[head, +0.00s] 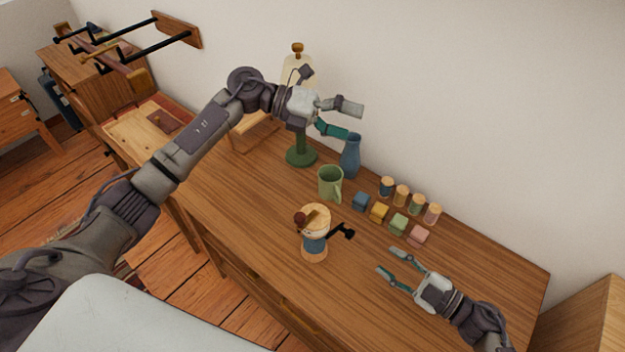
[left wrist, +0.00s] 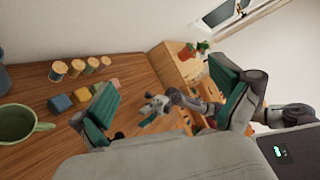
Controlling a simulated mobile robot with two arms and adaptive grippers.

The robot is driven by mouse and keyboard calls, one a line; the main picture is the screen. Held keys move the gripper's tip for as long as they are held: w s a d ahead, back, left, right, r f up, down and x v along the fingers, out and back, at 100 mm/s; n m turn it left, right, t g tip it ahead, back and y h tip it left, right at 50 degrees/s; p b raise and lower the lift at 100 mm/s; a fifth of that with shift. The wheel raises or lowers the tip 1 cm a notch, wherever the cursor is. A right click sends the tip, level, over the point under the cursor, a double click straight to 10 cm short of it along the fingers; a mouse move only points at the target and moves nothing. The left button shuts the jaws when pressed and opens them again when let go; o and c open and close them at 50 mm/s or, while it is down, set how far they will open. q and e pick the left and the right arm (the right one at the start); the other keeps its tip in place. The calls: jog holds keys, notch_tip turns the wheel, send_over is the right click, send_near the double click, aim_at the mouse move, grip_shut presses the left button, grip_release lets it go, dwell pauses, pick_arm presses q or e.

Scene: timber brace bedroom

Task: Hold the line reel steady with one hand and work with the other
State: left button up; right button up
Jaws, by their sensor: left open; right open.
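A small crank-handled device, apparently the line reel (head: 314,243), stands upright on the wooden table in the head view. It has a cream top, blue body, wooden base, red-brown knob and a black crank handle to its right. My left gripper (head: 353,120) is open and empty, high above the table near the blue vase, well apart from the reel. Its teal fingers also show in the left wrist view (left wrist: 166,92). My right gripper (head: 387,260) is open and empty, low over the table to the right of the reel. It is small in the left wrist view (left wrist: 155,106).
A green mug (head: 329,183) stands behind the reel, with a blue vase (head: 350,157) beyond. A green-based stand (head: 300,157) is behind my left arm. The table's front left is clear.

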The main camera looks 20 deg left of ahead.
pick_arm(q)
jog(key=s+d+f+m+g+y, duration=0.2)
jog(key=s+d+m+g+y, duration=0.1)
jog(key=s+m, duration=0.1)
jog(key=m+y, duration=0.6)
jog(key=y, duration=0.6)
send_near(313, 214)
jog(key=shift+a, duration=0.1)
notch_tip(313, 214, down, 14)
jog(key=shift+r, duration=0.2)
jog(key=shift+c, duration=0.2)
